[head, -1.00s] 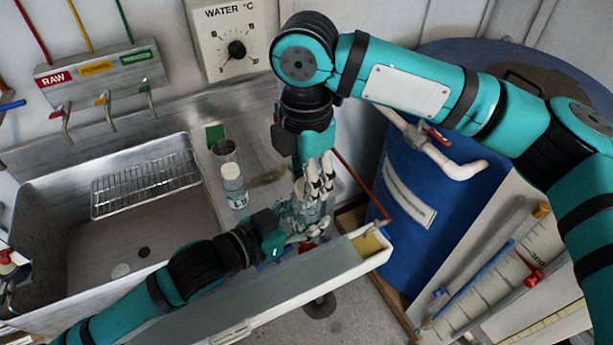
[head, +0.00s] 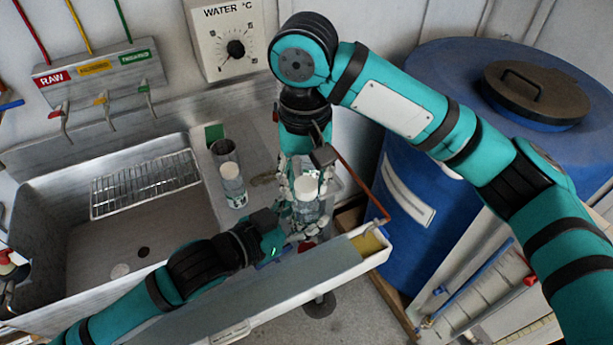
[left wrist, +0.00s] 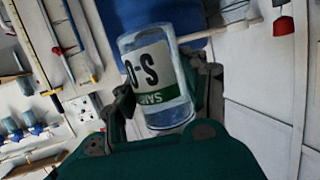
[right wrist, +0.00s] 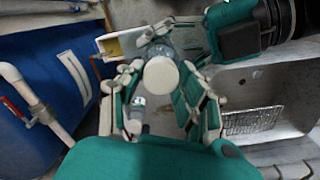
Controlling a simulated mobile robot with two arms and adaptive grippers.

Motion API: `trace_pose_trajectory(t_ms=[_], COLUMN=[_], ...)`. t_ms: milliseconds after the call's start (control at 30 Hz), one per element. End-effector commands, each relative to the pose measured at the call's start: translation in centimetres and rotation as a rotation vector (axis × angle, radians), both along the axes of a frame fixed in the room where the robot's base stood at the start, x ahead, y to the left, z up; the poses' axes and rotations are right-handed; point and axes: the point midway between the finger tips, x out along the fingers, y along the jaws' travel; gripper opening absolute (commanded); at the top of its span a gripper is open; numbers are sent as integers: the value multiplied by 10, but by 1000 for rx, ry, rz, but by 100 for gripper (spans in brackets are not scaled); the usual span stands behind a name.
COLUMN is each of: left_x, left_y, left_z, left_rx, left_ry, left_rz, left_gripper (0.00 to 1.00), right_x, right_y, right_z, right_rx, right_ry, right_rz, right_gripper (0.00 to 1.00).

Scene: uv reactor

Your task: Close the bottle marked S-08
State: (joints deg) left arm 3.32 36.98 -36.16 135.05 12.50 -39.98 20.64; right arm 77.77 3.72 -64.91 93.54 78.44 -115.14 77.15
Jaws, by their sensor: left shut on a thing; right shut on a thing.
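The bottle (head: 306,211) is clear with a white cap (head: 306,187) on top. In the left wrist view the bottle (left wrist: 155,85) shows a label with "S-0" and a green band; the last digit is hidden. My left gripper (head: 297,230) is shut on the bottle's body over the front trough. My right gripper (head: 303,178) comes from above, its fingers around the cap. In the right wrist view the white cap (right wrist: 161,75) sits between the fingers. Whether the cap is fully seated cannot be told.
A sink with a wire rack (head: 146,184) lies left, a blue barrel (head: 455,130) right. A white trough (head: 312,264) runs along the front. A rust-coloured rod (head: 362,187) is close right of the grippers.

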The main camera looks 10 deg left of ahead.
Motion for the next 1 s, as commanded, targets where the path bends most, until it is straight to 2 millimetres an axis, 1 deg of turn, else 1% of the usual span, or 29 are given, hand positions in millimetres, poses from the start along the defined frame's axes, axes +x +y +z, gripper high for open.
trace_pose_trajectory(t_ms=[33,167,200,367,400,667,900,1000], left_x=[0,0,0,0,0,0,0,0], left_y=[0,0,0,0,-1,-1,-1,-1], left_z=[1,1,1,1,1,1,1,1], left_rx=[-1,-1,-1,-2,-2,-2,-2,-2], left_ry=[-1,-1,-1,-1,-1,-1,-1,-1], left_rz=[0,0,-1,-1,-1,-2,-2,-2], left_gripper=[0,0,0,0,0,0,0,0], right_x=[0,0,0,0,0,0,1,1], right_y=[0,1,1,1,1,1,1,1], right_z=[0,0,0,0,0,3,34,42], right_rx=[1,1,1,2,2,1,0,1], right_ry=[-1,-1,-1,-1,-1,-4,-6,-5], right_rz=[-66,-64,-63,-62,-62,-61,-63,-62], right_gripper=[0,0,37,57,59,59,59,59])
